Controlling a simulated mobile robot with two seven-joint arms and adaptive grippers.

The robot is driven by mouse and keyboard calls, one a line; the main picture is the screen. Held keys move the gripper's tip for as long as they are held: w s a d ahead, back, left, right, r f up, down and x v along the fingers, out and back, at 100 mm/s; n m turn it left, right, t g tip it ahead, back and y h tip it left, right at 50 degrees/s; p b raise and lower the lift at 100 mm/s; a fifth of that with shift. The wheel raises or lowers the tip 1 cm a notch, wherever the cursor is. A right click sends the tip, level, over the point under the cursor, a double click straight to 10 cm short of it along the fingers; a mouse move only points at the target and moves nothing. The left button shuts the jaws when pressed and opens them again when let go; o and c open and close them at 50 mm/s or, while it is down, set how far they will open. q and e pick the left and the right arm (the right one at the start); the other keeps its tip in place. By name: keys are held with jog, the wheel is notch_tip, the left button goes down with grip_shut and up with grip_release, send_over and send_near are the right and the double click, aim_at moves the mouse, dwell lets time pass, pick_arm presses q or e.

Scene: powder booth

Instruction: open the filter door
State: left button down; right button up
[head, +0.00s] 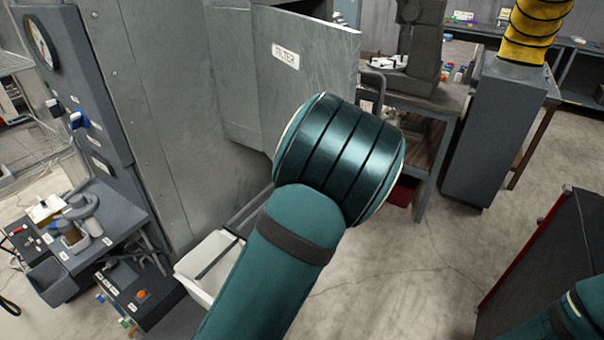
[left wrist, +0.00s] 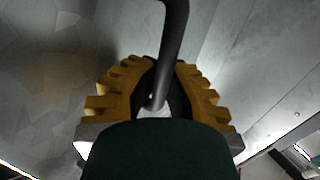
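The grey filter door (head: 310,75) carries a white FILTER label and stands at the upper middle of the head view. A dark space shows behind its top edge, and the door looks angled out from the cabinet. Its dark bar handle (head: 378,88) shows at the door's right edge, partly hidden by my left arm. In the left wrist view the handle (left wrist: 174,35) runs down between the yellow fingers of my left gripper (left wrist: 160,85), which look closed around it. My left gripper is hidden behind its arm in the head view. My right gripper is out of view.
A grey control cabinet (head: 60,70) with a gauge and knobs stands at left. A workbench (head: 425,105) stands behind the door's right edge, near a grey box with a yellow hose (head: 530,35). A white bin (head: 195,265) sits below. Open floor (head: 430,255) lies right of my arm.

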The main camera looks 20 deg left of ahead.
pick_arm(q)
jog(key=shift+s+d+f, duration=0.1)
jog(key=shift+d+f, duration=0.1)
jog(key=shift+f, duration=0.05)
jog(key=c, duration=1.2)
grip_release()
jog(key=shift+o, duration=1)
jog(key=shift+s+d+r, duration=0.1)
jog(key=shift+r, duration=0.1)
jog(key=shift+a, duration=0.2)
jog(key=v, duration=0.7)
jog(key=shift+s, duration=0.2)
